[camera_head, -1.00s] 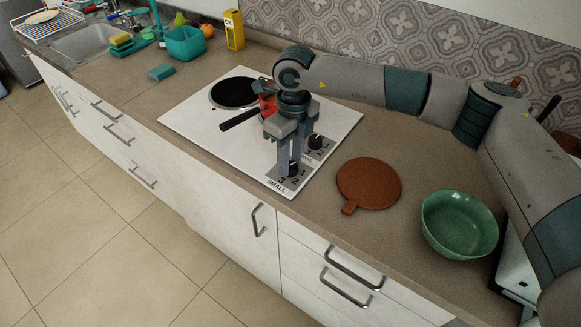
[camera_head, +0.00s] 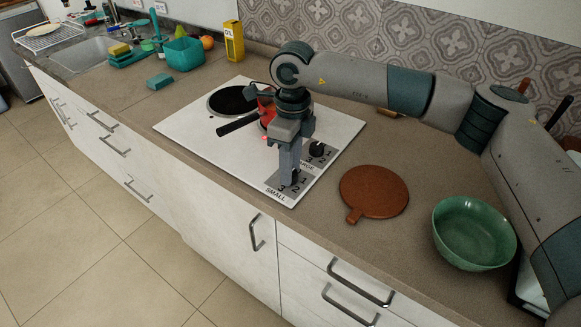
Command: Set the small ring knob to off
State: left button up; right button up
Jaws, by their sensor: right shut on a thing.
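The white hob (camera_head: 180,130) is set in the counter and has two dark control knobs at its right front. The small ring knob sits on the plate marked SMALL (camera_head: 275,194), and my right gripper (camera_head: 287,182) reaches straight down onto it. The fingers are shut on that knob and hide most of it, so its pointer cannot be read. The other ring knob (camera_head: 317,149) stands free just behind. A red pot (camera_head: 267,112) with a black handle (camera_head: 238,123) is partly hidden behind my gripper. A small red glow shows beside the gripper. My left gripper is not in view.
A round brown board (camera_head: 374,191) and a green bowl (camera_head: 474,232) lie on the counter to the right. The bare black ring (camera_head: 232,99) is at the hob's back left. A yellow box (camera_head: 234,41) and teal bin (camera_head: 184,53) stand farther back.

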jog(key=o, duration=1)
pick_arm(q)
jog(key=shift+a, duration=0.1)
pick_arm(e)
jog(key=shift+o, duration=0.2)
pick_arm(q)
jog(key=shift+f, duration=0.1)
pick_arm(e)
jog(key=shift+r, duration=0.15)
jog(key=shift+w+r, duration=0.1)
jog(key=shift+r, duration=0.5)
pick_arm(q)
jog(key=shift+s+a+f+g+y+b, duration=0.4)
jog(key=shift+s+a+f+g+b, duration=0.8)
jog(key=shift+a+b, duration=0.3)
pick_arm(e)
notch_tip(320, 180, up, 16)
jog(key=shift+w+d, duration=0.2)
jog(key=shift+w, duration=0.15)
